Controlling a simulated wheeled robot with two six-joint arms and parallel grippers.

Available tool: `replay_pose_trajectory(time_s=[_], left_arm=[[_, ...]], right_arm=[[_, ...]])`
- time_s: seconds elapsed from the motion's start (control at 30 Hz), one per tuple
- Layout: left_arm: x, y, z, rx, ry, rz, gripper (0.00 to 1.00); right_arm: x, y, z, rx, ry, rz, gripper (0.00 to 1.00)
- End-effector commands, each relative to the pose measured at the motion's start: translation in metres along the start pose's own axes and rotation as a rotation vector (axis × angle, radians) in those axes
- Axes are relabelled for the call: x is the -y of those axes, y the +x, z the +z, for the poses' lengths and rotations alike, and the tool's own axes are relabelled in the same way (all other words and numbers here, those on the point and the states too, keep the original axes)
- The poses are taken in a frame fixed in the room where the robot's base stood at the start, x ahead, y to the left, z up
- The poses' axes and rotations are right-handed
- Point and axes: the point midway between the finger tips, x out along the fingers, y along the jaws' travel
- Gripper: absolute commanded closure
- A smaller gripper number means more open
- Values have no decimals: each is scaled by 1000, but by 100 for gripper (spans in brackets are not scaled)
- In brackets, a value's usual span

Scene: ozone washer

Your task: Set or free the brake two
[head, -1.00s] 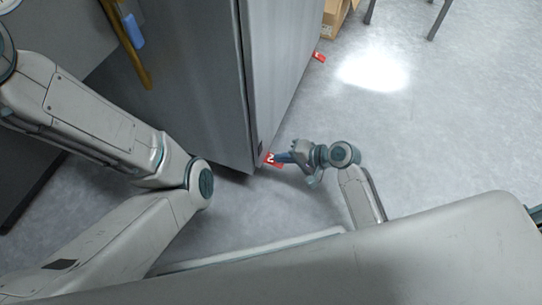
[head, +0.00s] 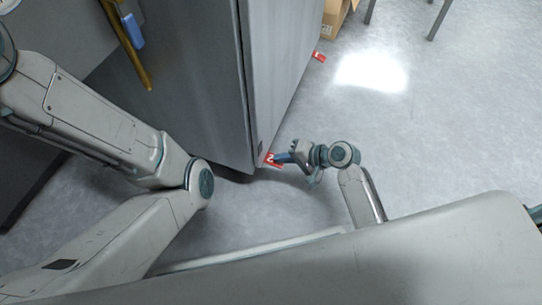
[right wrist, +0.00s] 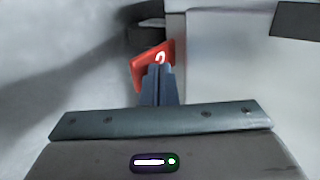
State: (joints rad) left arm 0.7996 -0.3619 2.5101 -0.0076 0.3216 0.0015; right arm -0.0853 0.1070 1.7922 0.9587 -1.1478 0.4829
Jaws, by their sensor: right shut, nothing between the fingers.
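Brake two is a red tab with a white 2 (head: 270,158), low at the near bottom corner of the tall grey cabinet (head: 200,80). It also shows in the right wrist view (right wrist: 140,70), partly hidden behind my fingers. My right gripper (head: 283,157) is shut with nothing between its fingers. Its tips overlap the red tab in the right wrist view (right wrist: 158,72); I cannot tell whether they touch it. A dark caster (right wrist: 143,36) shows beyond the tab. My left arm comes in from the left, but its gripper is out of view.
A second red tab (head: 319,57) sticks out farther along the cabinet's bottom edge. A cardboard box (head: 336,18) stands at the back. A yellow bar with a blue part (head: 133,32) is at upper left. The floor to the right is clear.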

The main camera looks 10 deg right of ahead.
Motion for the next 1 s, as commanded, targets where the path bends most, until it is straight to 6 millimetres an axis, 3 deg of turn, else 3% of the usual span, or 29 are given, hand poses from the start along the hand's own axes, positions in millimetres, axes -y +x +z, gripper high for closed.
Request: replay_pose_trajectory(time_s=[0.7,1.0], left_arm=[[2,-8,-4,1,0,0,64],[0,1,1,1,0,0,64]], right_arm=[[-18,11,0,1,1,2,100],[-10,6,0,0,1,1,100]])
